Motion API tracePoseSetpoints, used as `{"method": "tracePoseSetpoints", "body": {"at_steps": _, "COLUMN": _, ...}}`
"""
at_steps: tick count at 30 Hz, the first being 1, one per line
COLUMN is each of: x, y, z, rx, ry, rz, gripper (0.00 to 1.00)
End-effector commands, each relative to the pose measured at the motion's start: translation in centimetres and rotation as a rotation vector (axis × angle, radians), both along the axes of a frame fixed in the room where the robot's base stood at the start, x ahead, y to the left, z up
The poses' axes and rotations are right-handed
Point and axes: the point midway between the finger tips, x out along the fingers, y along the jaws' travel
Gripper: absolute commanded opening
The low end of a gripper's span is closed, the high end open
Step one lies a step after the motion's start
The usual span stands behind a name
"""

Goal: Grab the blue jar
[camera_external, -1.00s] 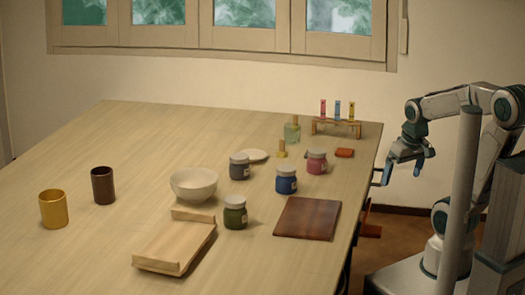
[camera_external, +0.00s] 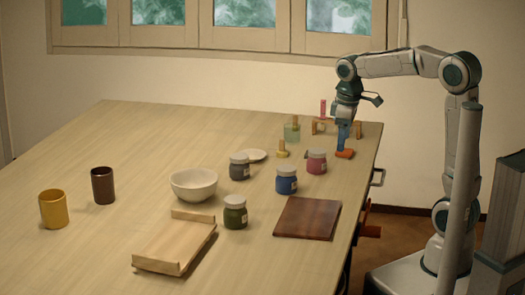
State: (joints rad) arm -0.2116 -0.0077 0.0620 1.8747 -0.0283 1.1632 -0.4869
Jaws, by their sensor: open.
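The blue jar (camera_external: 286,181) stands upright on the table, with a grey lid and a pale label. My gripper (camera_external: 342,148) points down over the table's right side, beyond and to the right of the blue jar. It is open, with its fingers near the small orange-red block (camera_external: 346,154). I cannot tell whether they touch that block. The blue jar is in full view and apart from my gripper.
A pink jar (camera_external: 317,162) stands between the blue jar and my gripper. A dark grey jar (camera_external: 239,167), a green jar (camera_external: 235,212) and a brown board (camera_external: 307,218) are nearby. A test-tube rack (camera_external: 357,129) is partly hidden behind my gripper.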

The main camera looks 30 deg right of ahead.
Motion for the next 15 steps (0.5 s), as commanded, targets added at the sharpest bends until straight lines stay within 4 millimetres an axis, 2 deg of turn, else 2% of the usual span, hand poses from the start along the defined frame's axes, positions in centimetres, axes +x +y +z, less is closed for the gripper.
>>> {"method": "tracePoseSetpoints", "body": {"at_steps": 1, "x": 1.7, "y": 1.8, "z": 0.3, "rx": -0.009, "ry": 0.016, "rz": 0.084, "gripper": 0.68}}
{"method": "tracePoseSetpoints", "body": {"at_steps": 6, "x": 5.7, "y": 7.4, "z": 0.7, "rx": -0.030, "ry": 0.062, "rz": 0.356, "gripper": 0.68}}
{"method": "tracePoseSetpoints", "body": {"at_steps": 12, "x": 8.3, "y": 12.1, "z": 0.3, "rx": -0.039, "ry": 0.099, "rz": 0.579, "gripper": 0.68}}
{"method": "tracePoseSetpoints", "body": {"at_steps": 15, "x": 8.8, "y": 13.2, "z": 0.2, "rx": -0.041, "ry": 0.107, "rz": 0.632, "gripper": 0.68}}
